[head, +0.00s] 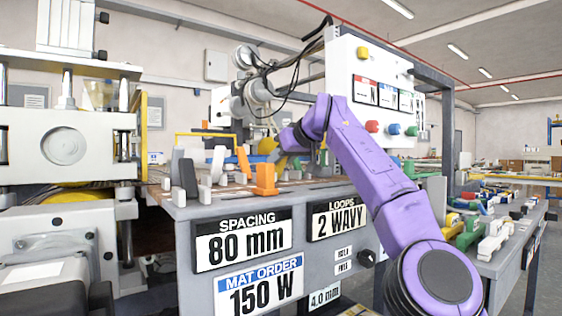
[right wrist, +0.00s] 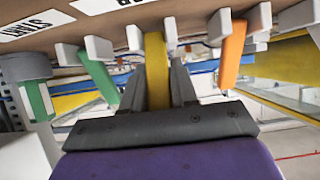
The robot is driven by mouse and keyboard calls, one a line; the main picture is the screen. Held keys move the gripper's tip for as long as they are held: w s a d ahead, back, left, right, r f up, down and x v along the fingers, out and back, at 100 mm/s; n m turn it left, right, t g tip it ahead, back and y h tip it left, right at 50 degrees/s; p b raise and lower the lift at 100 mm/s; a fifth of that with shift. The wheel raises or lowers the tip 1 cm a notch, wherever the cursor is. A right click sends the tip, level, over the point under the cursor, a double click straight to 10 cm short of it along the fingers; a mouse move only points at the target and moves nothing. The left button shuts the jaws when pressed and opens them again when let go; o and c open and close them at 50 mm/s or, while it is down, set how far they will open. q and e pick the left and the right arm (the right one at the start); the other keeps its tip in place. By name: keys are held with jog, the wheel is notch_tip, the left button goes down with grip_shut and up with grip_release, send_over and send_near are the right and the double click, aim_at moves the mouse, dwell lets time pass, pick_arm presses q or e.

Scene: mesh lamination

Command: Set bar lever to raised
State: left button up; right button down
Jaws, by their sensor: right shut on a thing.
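My right gripper (right wrist: 158,75) is shut on a yellow lever (right wrist: 156,62), whose strip runs between the two grey fingers in the right wrist view. In the head view my right gripper (head: 281,157) is at the far side of the grey machine bench, beside a yellow part (head: 268,144). No readable label ties the yellow lever to the name bar lever, and its exact tilt is hard to tell. My left gripper is not in view.
In the right wrist view a green lever (right wrist: 100,76) stands to the left and an orange lever (right wrist: 233,54) to the right, between pale blocks. In the head view an orange block (head: 265,179) stands near the front edge. A white control panel (head: 368,90) rises behind my arm.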

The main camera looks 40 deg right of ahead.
jog(key=c, duration=1)
grip_release()
jog(key=shift+o, duration=0.2)
jog(key=b+v, duration=0.1)
jog(key=v, duration=0.9)
jog(key=shift+s, duration=0.2)
jog(key=shift+r, duration=0.15)
